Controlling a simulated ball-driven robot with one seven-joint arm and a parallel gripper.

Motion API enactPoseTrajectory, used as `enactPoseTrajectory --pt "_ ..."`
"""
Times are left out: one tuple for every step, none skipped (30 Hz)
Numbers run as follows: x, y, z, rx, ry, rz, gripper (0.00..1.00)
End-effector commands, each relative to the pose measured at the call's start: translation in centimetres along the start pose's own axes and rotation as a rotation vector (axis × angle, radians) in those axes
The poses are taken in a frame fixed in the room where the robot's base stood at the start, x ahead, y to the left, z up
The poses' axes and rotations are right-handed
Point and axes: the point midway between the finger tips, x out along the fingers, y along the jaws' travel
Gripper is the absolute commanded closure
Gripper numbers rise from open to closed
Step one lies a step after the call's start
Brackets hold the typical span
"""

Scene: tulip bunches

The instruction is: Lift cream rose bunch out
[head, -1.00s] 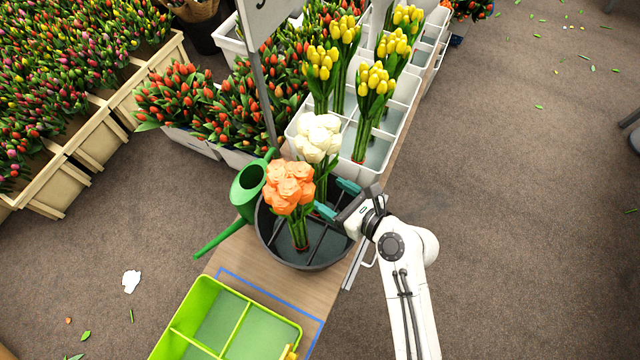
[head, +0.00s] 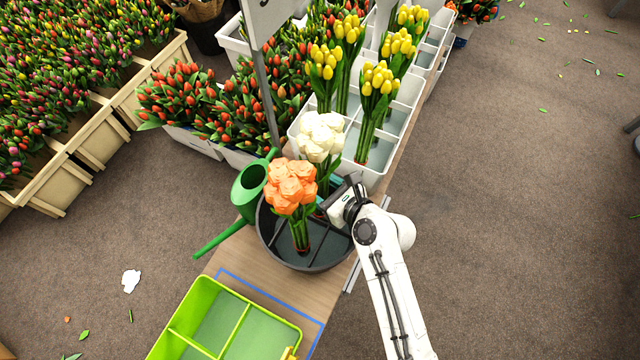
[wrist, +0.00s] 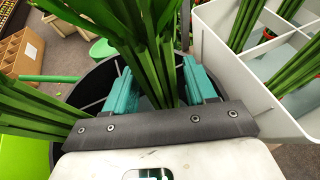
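The cream rose bunch (head: 320,137) stands upright in the dark round bucket (head: 337,258), at its back right. My gripper (wrist: 160,88) is at the bunch from the right. In the wrist view its two teal fingers are apart, with the bunch's green stems (wrist: 158,62) between them. I see a gap beside the stems, so the fingers do not look closed on them. In the head view the fingers are mostly hidden behind the flowers and leaves. The orange rose bunch (head: 290,186) stands in front, in the same bucket; its stems show at the left of the wrist view.
A white divided crate (head: 375,180) with yellow tulip bunches stands just behind the bucket. A green watering can (head: 247,190) is at its left. A lime green divided tray (head: 212,286) is in front, its visible compartments empty. A sign post (head: 266,95) rises behind.

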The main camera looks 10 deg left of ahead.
Motion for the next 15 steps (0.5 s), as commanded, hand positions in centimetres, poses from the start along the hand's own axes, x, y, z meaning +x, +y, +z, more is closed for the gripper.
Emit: enactPoseTrajectory --pt "-0.01 0.0 -0.01 0.0 0.0 0.0 0.49" --pt "-0.01 0.0 -0.01 0.0 0.0 0.0 0.52" --pt "-0.02 0.0 -0.01 0.0 0.0 0.0 0.56" --pt "-0.02 0.0 -0.01 0.0 0.0 0.0 0.59" --pt "-0.02 0.0 -0.01 0.0 0.0 0.0 0.62" --pt "-0.02 0.0 -0.01 0.0 0.0 0.0 0.66" --pt "-0.02 0.0 -0.01 0.0 0.0 0.0 0.69" --pt "-0.02 0.0 -0.01 0.0 0.0 0.0 0.71" --pt "-0.02 0.0 -0.01 0.0 0.0 0.0 0.75" --pt "-0.02 0.0 -0.01 0.0 0.0 0.0 0.78" --pt "-0.02 0.0 -0.01 0.0 0.0 0.0 0.81" --pt "-0.02 0.0 -0.02 0.0 0.0 0.0 0.85" --pt "-0.03 0.0 -0.02 0.0 0.0 0.0 0.88" --pt "-0.03 0.0 -0.02 0.0 0.0 0.0 0.91" --pt "-0.03 0.0 -0.02 0.0 0.0 0.0 0.94"
